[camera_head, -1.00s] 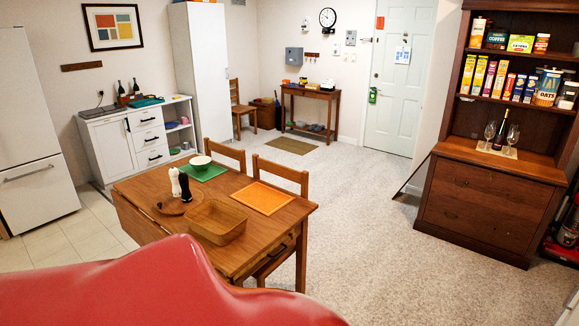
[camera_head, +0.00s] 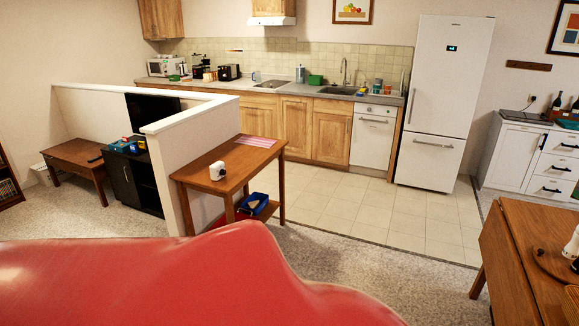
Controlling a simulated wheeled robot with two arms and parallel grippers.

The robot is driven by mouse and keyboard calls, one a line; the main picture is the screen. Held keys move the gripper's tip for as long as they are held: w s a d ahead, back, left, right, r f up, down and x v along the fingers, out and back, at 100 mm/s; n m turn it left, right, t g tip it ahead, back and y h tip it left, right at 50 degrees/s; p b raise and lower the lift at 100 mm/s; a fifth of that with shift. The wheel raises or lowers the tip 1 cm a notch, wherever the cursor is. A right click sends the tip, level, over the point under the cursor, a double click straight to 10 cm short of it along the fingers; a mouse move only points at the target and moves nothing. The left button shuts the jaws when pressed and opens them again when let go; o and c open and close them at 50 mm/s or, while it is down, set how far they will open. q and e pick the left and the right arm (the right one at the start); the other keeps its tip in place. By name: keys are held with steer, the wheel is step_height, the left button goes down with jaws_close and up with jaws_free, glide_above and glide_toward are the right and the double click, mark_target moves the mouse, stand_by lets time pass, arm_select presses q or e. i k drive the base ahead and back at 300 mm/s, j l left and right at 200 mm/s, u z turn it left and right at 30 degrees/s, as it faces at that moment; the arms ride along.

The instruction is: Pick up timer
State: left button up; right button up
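A small white object with a dark round spot on its front (camera_head: 217,171) stands on the wooden side table (camera_head: 249,157) beside the low white wall. It may be the timer, but it is too small to tell for certain. No other thing in view is clearly a timer. Neither of my grippers is in view.
A pink striped mat (camera_head: 256,141) lies on the side table and a blue bin (camera_head: 254,203) sits on its lower shelf. The half wall (camera_head: 190,112) stands behind it. A dining table (camera_head: 505,262) is at right. Tiled floor (camera_head: 350,205) is clear before the kitchen counter (camera_head: 300,91).

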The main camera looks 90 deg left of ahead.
mark_target(215, 168)
steer(key=u, duration=3.25)
steer(key=i+u, duration=0.15)
steer(key=i, duration=0.5)
steer(key=i+l+u, duration=0.1)
steer(key=i, duration=0.55)
steer(key=i+l+u, duration=0.15)
steer(key=i, duration=0.5)
steer(key=l, duration=0.1)
